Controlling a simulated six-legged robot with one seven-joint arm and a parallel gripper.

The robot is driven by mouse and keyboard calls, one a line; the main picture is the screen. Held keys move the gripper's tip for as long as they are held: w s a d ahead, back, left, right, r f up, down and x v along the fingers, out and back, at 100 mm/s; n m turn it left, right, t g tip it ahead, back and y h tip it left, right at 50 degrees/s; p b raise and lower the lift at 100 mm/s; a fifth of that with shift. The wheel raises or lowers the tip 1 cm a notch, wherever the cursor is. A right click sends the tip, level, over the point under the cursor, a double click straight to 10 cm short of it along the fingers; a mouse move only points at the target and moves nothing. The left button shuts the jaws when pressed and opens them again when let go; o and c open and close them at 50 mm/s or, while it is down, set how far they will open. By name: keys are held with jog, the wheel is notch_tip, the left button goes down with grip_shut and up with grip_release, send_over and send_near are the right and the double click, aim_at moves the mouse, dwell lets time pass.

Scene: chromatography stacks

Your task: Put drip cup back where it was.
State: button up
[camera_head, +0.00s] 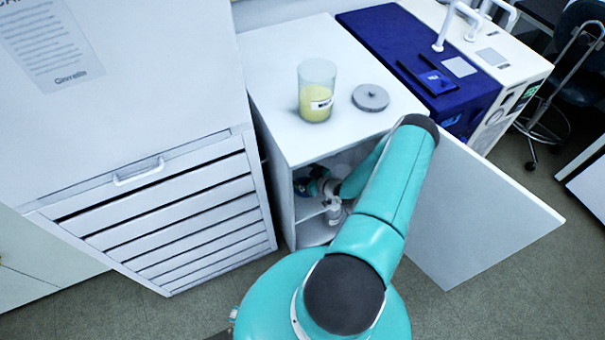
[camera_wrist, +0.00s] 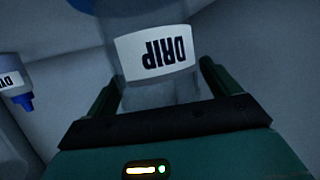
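The drip cup (camera_wrist: 158,57) is a clear vessel with a white label reading DRIP, which shows upside down in the wrist view. My gripper (camera_wrist: 157,80) has one dark green finger on each side of it, close against its walls, and appears shut on it. In the head view my arm reaches into the open white cabinet (camera_head: 285,195), and the cup cannot be made out clearly there. Whether the cup rests on a surface is hidden.
A labelled bottle with a blue tip (camera_wrist: 20,90) is left in the wrist view. The open cabinet door (camera_head: 480,215) stands right of my arm. A jar of yellow liquid (camera_head: 317,95) and a grey lid (camera_head: 370,97) sit on top. A drawer unit (camera_head: 160,215) is left.

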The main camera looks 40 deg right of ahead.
jog(key=shift+r, duration=0.2)
jog(key=v, duration=1.2)
jog(key=shift+d+r, duration=0.1)
